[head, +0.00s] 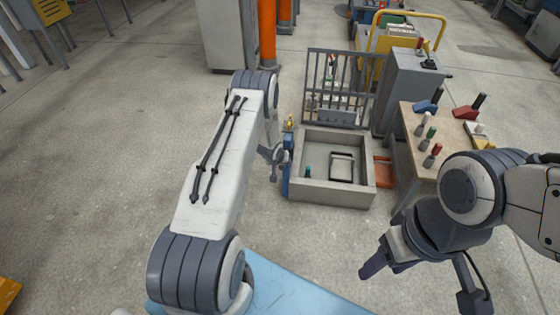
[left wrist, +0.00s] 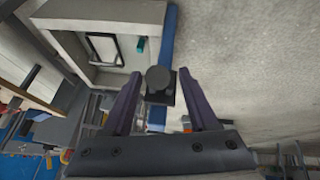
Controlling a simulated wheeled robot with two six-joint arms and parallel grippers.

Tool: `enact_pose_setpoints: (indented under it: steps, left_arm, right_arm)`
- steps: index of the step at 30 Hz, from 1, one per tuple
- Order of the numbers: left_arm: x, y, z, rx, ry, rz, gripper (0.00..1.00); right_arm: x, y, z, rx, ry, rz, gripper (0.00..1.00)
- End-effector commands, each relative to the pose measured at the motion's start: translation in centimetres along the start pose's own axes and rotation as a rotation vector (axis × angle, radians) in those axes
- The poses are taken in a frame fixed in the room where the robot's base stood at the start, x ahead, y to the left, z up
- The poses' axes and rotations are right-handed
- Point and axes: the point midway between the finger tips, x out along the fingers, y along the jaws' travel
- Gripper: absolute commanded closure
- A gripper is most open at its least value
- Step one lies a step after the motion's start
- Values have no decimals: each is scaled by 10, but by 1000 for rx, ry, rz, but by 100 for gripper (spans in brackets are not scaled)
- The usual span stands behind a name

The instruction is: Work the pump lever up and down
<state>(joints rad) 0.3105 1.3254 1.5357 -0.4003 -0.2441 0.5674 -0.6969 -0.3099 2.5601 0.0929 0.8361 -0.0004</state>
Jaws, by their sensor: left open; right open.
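A blue upright part (head: 287,180), which looks like the pump, stands against the left wall of a grey concrete mould box. A dark round knob (left wrist: 158,78) on a dark block shows in the left wrist view, with blue parts beside and below it. It looks like the lever's end, but I cannot tell for sure. My left gripper (head: 279,160) is open at the blue part, with its two purple fingers on either side of the knob. No grip on it shows. My right gripper (head: 388,268) is open and empty over the floor at the lower right.
The mould box (head: 334,195) holds a dark-framed piece (head: 342,166) and a small teal item (head: 308,171). A barred rack (head: 335,85) and grey cabinet (head: 408,90) stand behind. A bench (head: 410,150) with several coloured-handled tools is at right.

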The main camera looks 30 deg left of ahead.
Motion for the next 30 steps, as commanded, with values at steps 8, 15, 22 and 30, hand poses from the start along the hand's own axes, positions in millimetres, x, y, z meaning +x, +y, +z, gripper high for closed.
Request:
enact_pose_setpoints:
  steps: [8, 15, 22, 30]
  left_arm:
    - [-60, 0, -2, -1, 0, -1, 40]
    - [-87, -1, 0, -1, -1, -1, 40]
    - [-90, -1, 0, 0, 0, -1, 40]
    - [-90, -1, 0, 0, 0, -1, 40]
  right_arm:
    - [-20, -1, -1, 0, 0, 0, 40]
    - [-26, -2, -1, 0, 0, 0, 40]
    - [-26, -2, -1, 0, 0, 0, 40]
    - [-26, -2, -1, 0, 0, 0, 40]
